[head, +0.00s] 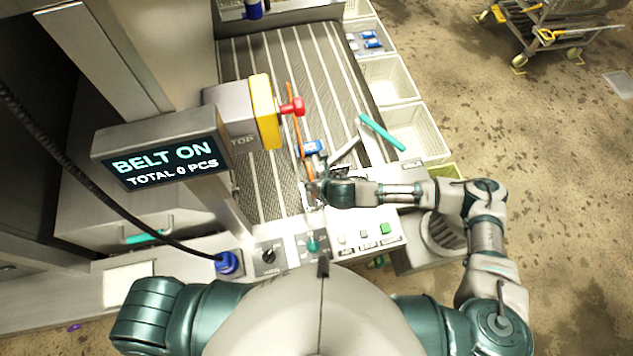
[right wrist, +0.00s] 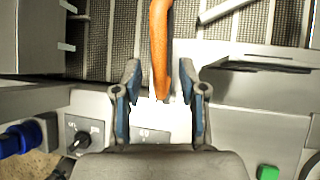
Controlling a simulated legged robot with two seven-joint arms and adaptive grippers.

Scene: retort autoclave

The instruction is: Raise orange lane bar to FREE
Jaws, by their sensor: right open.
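The orange lane bar (head: 296,125) is a thin bar running lengthwise along the striped belt in the head view. Its near end is close to my right gripper (head: 314,187), which is over the near end of the belt. In the right wrist view the orange bar (right wrist: 158,45) comes down from the top, and its tip lies between the two fingers of my right gripper (right wrist: 160,82). The fingers are open, with a visible gap on both sides of the bar. My left gripper is out of view. I see no FREE label that I can read.
A red button (head: 293,107) on a yellow box stands beside the bar. A blue packet (head: 312,147) lies on the belt (head: 262,190). A teal bar (head: 382,132) is at right, by white crates (head: 415,130). A sign (head: 165,155) reads BELT ON. A knob panel (head: 290,255) lies in front.

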